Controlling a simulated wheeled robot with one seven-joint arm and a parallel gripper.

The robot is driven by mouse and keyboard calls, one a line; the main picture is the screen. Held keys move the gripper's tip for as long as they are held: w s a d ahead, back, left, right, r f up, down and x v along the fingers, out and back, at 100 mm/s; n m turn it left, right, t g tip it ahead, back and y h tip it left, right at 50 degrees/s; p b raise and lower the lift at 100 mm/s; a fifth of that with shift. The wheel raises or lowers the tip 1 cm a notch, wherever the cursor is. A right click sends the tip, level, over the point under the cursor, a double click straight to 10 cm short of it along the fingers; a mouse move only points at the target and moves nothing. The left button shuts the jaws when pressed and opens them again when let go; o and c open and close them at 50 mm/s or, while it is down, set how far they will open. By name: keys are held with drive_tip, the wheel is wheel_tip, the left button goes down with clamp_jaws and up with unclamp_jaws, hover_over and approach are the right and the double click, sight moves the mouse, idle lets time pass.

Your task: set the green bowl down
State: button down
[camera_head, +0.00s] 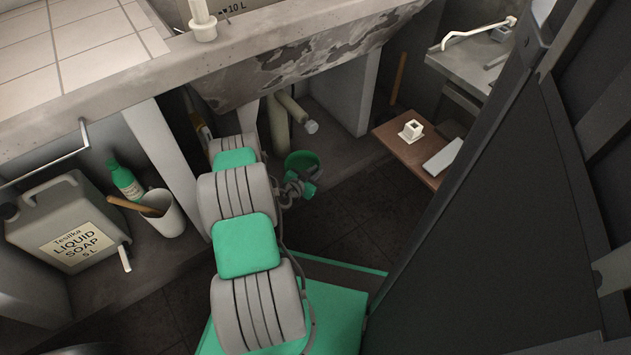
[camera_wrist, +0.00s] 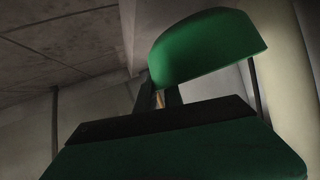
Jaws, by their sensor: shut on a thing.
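The green bowl (camera_head: 301,159) is at the far end of my arm in the head view, below the underside of the concrete washtub. In the wrist view the green bowl (camera_wrist: 208,48) shows large and close, its curved side above my gripper. My gripper (camera_head: 293,184) is partly hidden by the bowl and my arm in the head view. In the wrist view the dark fingers of my gripper (camera_wrist: 165,98) reach to the bowl's lower left edge and are shut on it. The contact itself is mostly in shadow. I cannot tell what lies directly beneath the bowl.
A brown board (camera_head: 398,150) with a small white block (camera_head: 411,130) stands to the right. Pale pipes (camera_head: 278,125) stand just left of the bowl. A soap canister (camera_head: 66,222), a green bottle (camera_head: 125,180) and a white bucket (camera_head: 160,216) are at left. Dark floor (camera_head: 350,215) shows clear.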

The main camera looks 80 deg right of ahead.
drive_tip(key=f+b, duration=0.1)
drive_tip(key=f, duration=0.1)
drive_tip(key=d+f+b, duration=0.1)
drive_tip(key=f, duration=0.1)
drive_tip(key=shift+a, duration=0.1)
drive_tip(key=c, duration=1.4)
unclamp_jaws()
drive_tip(key=shift+c, duration=0.2)
drive_tip(key=shift+r, duration=0.1)
